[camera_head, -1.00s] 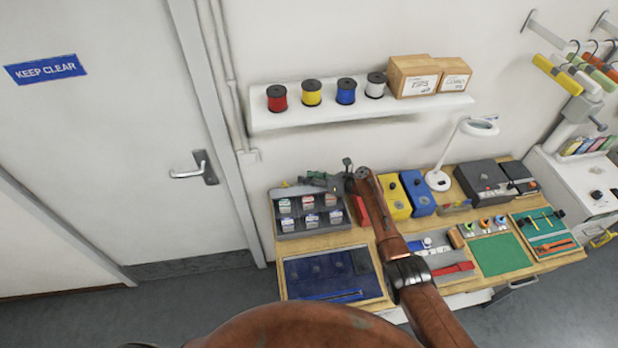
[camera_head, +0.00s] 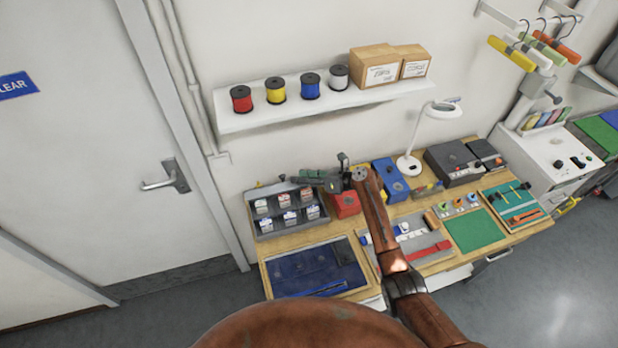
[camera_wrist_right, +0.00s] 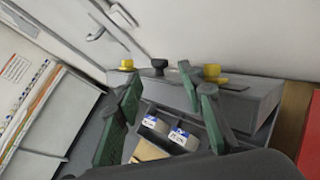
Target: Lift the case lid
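The grey case (camera_head: 262,232) stands at the back left of the bench, with several small labelled packs in its compartments. In the right wrist view its grey body (camera_wrist_right: 255,100) runs behind the fingers, with a dark knob (camera_wrist_right: 159,66) and yellow knobs (camera_wrist_right: 126,66) along its top. I cannot tell clearly where the lid's edge is. My right gripper (camera_head: 316,178) is at the case's back right corner, fingers toward the left. In the wrist view its green fingers (camera_wrist_right: 160,108) are apart, with nothing held between them. My left gripper is out of view.
A red box (camera_head: 344,205) stands right of the case, and a blue box (camera_head: 391,182) is beyond my arm. A dark blue mat (camera_head: 315,270) lies in front. The shelf (camera_head: 330,105) with spools hangs above. A lamp (camera_head: 410,165) stands further right.

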